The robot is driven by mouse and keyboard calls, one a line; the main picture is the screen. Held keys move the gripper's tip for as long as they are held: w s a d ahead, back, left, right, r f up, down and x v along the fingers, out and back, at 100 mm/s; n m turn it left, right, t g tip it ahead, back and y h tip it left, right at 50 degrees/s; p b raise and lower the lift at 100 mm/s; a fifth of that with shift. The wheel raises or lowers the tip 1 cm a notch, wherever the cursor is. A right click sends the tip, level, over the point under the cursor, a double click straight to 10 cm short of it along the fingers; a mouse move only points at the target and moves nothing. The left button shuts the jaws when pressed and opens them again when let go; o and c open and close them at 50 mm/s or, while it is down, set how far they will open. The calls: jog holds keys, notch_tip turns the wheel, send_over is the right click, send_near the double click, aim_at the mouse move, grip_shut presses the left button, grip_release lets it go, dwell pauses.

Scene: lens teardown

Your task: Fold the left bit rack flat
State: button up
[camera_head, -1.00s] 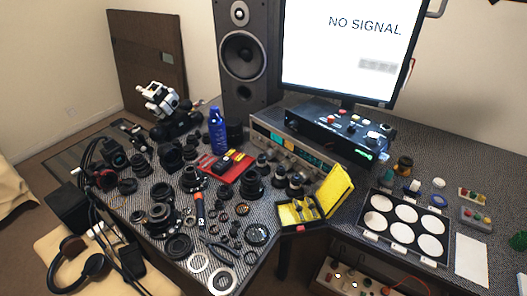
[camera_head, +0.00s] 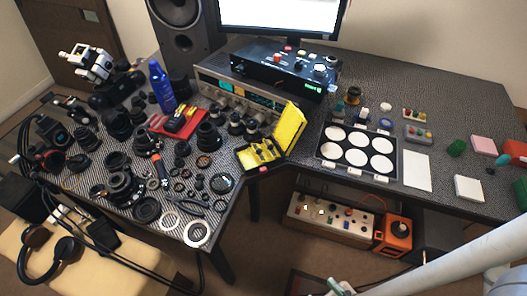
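A small yellow case (camera_head: 289,128) stands open at the front edge of the desk, near its inner corner. Its yellow lid is raised at the right and back. Its dark-edged tray holds small yellow and dark parts, among which the left bit rack is too small to pick out; I cannot tell whether it is upright or flat. My gripper is not in view. Only a pale link of my arm crosses the lower right corner, well away from the case.
Camera parts and lens rings crowd the desk left of the case. A blue bottle (camera_head: 161,86) and a red tray (camera_head: 164,124) stand there. A palette of white discs (camera_head: 315,158) lies to the right. An instrument box (camera_head: 330,219) sits below the desk.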

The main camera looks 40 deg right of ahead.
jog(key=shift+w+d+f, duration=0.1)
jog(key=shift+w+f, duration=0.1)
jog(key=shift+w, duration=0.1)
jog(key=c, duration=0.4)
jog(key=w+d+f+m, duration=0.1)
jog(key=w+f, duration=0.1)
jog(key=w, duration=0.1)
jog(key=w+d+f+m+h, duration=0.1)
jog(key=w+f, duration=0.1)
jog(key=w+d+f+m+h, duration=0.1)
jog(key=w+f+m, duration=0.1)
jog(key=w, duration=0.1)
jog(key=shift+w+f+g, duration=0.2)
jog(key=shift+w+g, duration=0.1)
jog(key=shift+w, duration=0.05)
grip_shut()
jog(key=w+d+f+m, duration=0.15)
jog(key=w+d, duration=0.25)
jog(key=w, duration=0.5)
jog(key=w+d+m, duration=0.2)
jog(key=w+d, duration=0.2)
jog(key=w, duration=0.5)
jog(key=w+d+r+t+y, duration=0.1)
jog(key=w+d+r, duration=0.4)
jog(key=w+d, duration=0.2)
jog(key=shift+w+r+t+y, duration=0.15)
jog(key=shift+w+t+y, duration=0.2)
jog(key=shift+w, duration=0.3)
